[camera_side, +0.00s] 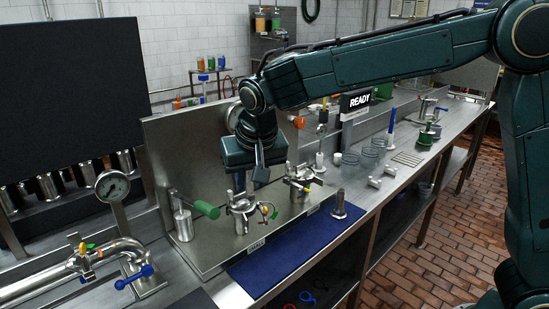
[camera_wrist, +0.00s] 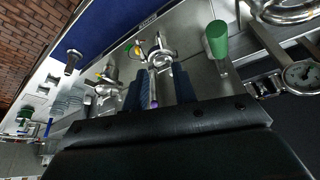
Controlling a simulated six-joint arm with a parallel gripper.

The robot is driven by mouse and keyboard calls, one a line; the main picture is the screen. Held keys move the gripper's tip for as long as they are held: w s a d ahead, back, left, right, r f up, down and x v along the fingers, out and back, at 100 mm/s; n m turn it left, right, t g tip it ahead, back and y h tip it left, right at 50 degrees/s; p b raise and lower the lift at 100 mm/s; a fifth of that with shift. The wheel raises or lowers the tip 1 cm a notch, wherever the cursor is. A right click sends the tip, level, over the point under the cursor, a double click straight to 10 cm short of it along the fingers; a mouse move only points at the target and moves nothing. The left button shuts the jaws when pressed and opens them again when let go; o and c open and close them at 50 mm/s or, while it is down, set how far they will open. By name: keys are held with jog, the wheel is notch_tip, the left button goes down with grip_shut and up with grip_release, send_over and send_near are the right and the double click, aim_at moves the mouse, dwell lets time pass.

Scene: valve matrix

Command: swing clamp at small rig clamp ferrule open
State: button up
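Two similar steel clamp ferrule fittings stand on the steel rig plate. The nearer clamp ferrule (camera_side: 242,213) is under my gripper, and it also shows in the wrist view (camera_wrist: 160,52) just beyond the fingertips. The second clamp fitting (camera_side: 300,183) stands to its right, and shows at left in the wrist view (camera_wrist: 107,89). Both have small coloured tags or handles. I cannot tell which one is the small rig. My gripper (camera_side: 250,178) points down, its fingers apart in the wrist view (camera_wrist: 160,80). A thin purple-marked part shows between the fingers; contact cannot be told.
A green-handled post (camera_side: 205,209) stands left of the nearer clamp, close by. A steel back panel (camera_side: 185,150) rises behind. A blue mat (camera_side: 285,252) lies in front, with a steel cylinder (camera_side: 339,205) at its far end. A gauge and pipes (camera_side: 112,187) are at left.

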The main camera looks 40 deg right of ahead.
jog(key=c, duration=0.6)
jog(key=shift+w+d+f+n+y, duration=0.35)
jog(key=shift+w+d+n, duration=0.1)
jog(key=shift+n, duration=0.45)
jog(key=w+d+f+n+g+y, duration=0.1)
jog(key=d+n+y, duration=0.4)
jog(key=n, duration=1.1)
jog(key=shift+w+d+f+g, duration=0.4)
jog(key=shift+d+f+g, duration=0.45)
jog(key=shift+d, duration=0.2)
